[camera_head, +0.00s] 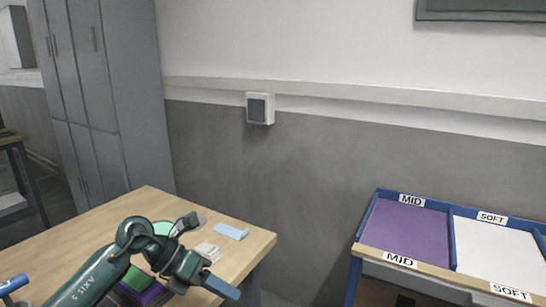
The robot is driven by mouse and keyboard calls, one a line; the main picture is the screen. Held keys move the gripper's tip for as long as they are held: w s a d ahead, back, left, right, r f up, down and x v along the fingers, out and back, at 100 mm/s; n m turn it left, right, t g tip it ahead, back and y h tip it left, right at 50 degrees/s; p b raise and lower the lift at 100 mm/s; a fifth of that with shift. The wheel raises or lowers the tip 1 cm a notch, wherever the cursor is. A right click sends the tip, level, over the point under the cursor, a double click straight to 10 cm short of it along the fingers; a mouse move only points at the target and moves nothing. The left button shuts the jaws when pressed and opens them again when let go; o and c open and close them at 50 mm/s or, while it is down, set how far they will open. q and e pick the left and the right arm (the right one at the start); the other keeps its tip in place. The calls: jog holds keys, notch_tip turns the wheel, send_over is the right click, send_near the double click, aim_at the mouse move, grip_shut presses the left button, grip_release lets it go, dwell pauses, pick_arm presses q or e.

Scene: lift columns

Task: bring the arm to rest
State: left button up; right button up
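My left arm comes in from the lower left, dark teal, bent at a joint above the wooden table. My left gripper (212,278) is at the table's front right part, pointing right and down, with a blue finger showing. How far its fingers are apart is unclear, and I see nothing clearly held in it. My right gripper is not in view.
The wooden table (118,217) bears a light blue block (231,231), a pale piece (207,251) and green and purple items partly hidden by my arm. At right stands a blue-rimmed sorting tray (448,236) labelled MID and SOFT. Grey lockers (105,90) stand behind.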

pick_arm(q)
jog(key=s+d+r+n+t+h+p, duration=0.1)
jog(key=s+d+r+n+t+h, duration=0.15)
jog(key=n+t+h, duration=0.35)
jog(key=s+d+r+n+t+h+p, duration=0.1)
jog(key=s+d+n+t+h, duration=0.25)
jog(key=n, duration=0.35)
jog(key=s+a+f+n+y+p, duration=0.1)
jog(key=s+a+f+n+y, duration=0.2)
jog(key=n, duration=0.6)
jog(key=s+a+f+n+y, duration=0.4)
jog(key=s+f+n+y, duration=0.2)
jog(key=f+n, duration=0.3)
jog(key=s+a+f+n+t+y+p, duration=0.1)
jog(key=s+a+f+n+y, duration=0.2)
jog(key=s+f+n+y, duration=0.2)
notch_tip(320, 180, down, 3)
jog(key=n+y, duration=0.2)
jog(key=n, duration=0.2)
jog(key=shift+a+f+p, duration=0.15)
jog(key=shift+f+p, duration=0.05)
jog(key=shift+p, duration=0.1)
jog(key=shift+o, duration=0.5)
